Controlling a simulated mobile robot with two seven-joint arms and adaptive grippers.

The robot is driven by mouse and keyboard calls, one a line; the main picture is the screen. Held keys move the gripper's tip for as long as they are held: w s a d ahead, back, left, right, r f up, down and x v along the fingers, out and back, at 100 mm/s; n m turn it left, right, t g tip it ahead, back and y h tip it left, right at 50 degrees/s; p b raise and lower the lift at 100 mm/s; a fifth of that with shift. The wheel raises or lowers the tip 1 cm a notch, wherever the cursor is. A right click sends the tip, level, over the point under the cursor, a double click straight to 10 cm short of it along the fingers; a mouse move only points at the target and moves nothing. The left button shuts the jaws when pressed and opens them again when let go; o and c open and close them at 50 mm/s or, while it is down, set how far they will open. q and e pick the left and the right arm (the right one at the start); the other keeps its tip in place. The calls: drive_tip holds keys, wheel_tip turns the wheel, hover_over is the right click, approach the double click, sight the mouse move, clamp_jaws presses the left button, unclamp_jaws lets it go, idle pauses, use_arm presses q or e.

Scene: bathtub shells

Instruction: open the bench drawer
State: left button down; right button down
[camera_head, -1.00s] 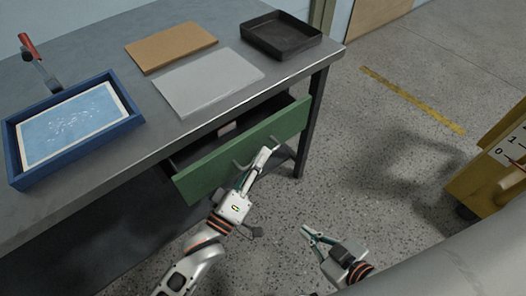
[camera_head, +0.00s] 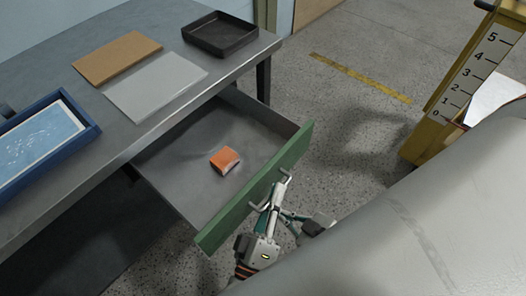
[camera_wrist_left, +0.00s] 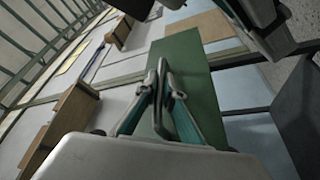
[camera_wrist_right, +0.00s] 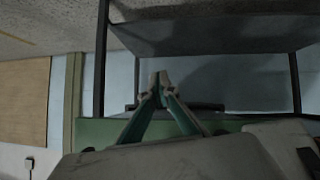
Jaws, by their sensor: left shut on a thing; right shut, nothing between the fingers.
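The bench drawer stands far out from under the bench, its green front (camera_head: 238,207) facing me and its grey inside open to view. A thin metal handle (camera_head: 284,177) is on the front. My left gripper (camera_head: 273,196) is shut on the handle. In the left wrist view its fingers (camera_wrist_left: 162,80) meet at the handle, in front of the green panel (camera_wrist_left: 188,52). My right gripper is shut and empty; its fingertips (camera_wrist_right: 159,82) touch each other in the right wrist view.
An orange block (camera_head: 224,160) lies in the drawer. On the grey bench top are a blue-framed tray (camera_head: 92,130), a brown board (camera_head: 117,57), a grey board (camera_head: 155,84) and a black tray (camera_head: 220,36). A yellow numbered post (camera_head: 438,118) stands right; floor between is clear.

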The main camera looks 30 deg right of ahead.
use_arm(q)
drive_tip(key=shift+s+d, duration=0.2)
drive_tip(key=shift+s, duration=0.4)
drive_tip(key=c, duration=2.4)
unclamp_jaws()
drive_tip(key=shift+c, duration=0.2)
drive_tip(key=v, duration=1.2)
